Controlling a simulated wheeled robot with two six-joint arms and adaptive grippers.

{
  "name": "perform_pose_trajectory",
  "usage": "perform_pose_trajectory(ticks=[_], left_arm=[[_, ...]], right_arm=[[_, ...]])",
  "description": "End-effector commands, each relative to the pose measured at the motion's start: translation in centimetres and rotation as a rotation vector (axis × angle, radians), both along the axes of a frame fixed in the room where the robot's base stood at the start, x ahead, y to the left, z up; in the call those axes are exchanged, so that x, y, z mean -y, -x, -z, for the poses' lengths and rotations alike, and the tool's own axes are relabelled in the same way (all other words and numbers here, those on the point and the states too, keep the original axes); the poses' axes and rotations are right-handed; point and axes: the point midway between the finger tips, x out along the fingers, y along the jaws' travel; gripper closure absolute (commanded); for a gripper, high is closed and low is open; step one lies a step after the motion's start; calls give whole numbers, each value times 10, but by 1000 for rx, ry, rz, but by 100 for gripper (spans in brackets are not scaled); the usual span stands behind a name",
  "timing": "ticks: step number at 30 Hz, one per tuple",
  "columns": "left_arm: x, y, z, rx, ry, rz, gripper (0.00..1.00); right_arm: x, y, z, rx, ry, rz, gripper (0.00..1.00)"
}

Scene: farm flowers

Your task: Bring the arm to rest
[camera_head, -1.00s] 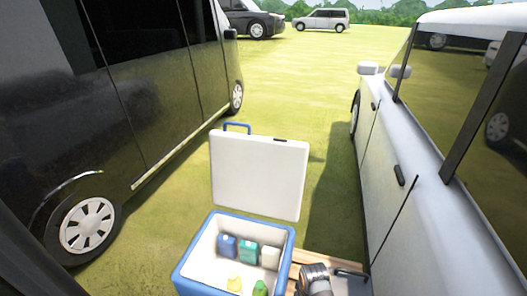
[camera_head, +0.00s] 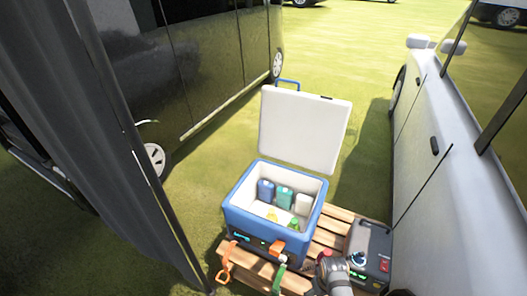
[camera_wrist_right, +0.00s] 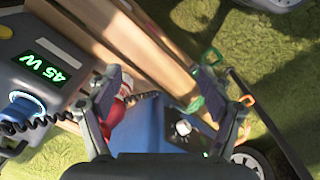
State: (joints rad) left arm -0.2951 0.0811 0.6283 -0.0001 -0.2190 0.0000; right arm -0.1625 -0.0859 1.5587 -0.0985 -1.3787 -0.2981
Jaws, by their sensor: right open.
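My right gripper (camera_wrist_right: 172,92) is open in the right wrist view, with its two dark fingers apart. Nothing is gripped between them. In the head view my right arm (camera_head: 336,276) shows at the bottom, over the right end of the wooden pallet table (camera_head: 330,235). A red item (camera_wrist_right: 116,110) lies close behind the left finger, beside a black coiled cord. I cannot tell whether the finger touches it. My left gripper is in neither view.
An open blue-and-white cooler (camera_head: 250,222) with bottles inside stands on the slats. A dark power station (camera_head: 370,256) sits at right; its display shows in the wrist view (camera_wrist_right: 43,67). A white car (camera_head: 455,170) is at right, a black van (camera_head: 205,75) at left. Orange and green handles hang in front.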

Motion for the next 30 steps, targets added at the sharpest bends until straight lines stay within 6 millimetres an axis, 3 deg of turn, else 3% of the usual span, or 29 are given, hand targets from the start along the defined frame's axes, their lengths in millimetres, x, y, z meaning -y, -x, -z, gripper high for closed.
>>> perform_pose_trajectory(ticks=[8,11,16,18,21,24,30], left_arm=[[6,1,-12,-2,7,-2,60],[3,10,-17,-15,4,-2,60],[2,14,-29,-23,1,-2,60],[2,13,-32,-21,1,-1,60],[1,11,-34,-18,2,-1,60],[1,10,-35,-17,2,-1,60],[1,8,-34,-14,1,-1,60]], right_arm=[[16,53,81,14,12,63,21],[27,88,114,24,16,100,21],[58,179,165,50,31,189,21],[70,214,176,65,37,225,21],[82,247,183,82,44,258,21],[87,261,186,92,46,273,21],[88,262,187,95,46,275,21]])
